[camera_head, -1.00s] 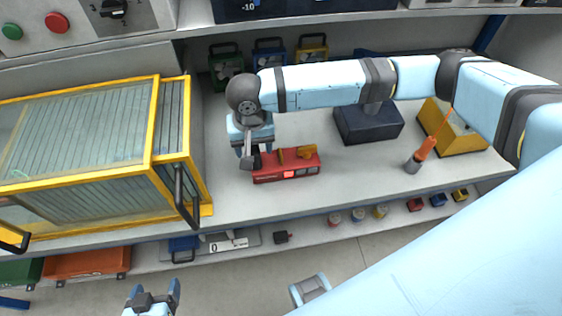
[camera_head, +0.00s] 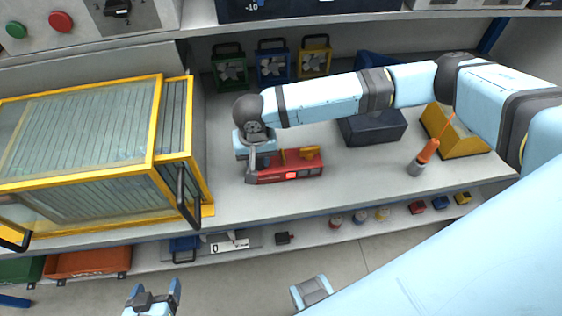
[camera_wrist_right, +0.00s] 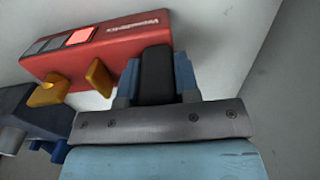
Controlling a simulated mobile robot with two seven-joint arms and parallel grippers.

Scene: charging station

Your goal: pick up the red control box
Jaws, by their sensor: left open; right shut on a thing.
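The red control box (camera_head: 290,172) rests on the grey shelf right of the yellow-framed glass case, with yellow-orange parts on top and a lit red button on its front. It also shows in the right wrist view (camera_wrist_right: 130,48). My right gripper (camera_head: 250,171) comes down over the box's left end and is shut on its black end part; in the right wrist view, the fingers (camera_wrist_right: 157,75) sit either side of that part. My left gripper (camera_head: 155,294) is open and empty at the lower left, below the shelf front, its fingers pointing up in the picture.
The yellow-framed glass case (camera_head: 157,118) stands close left of my right gripper. Several coloured fan units (camera_head: 272,66) stand behind.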

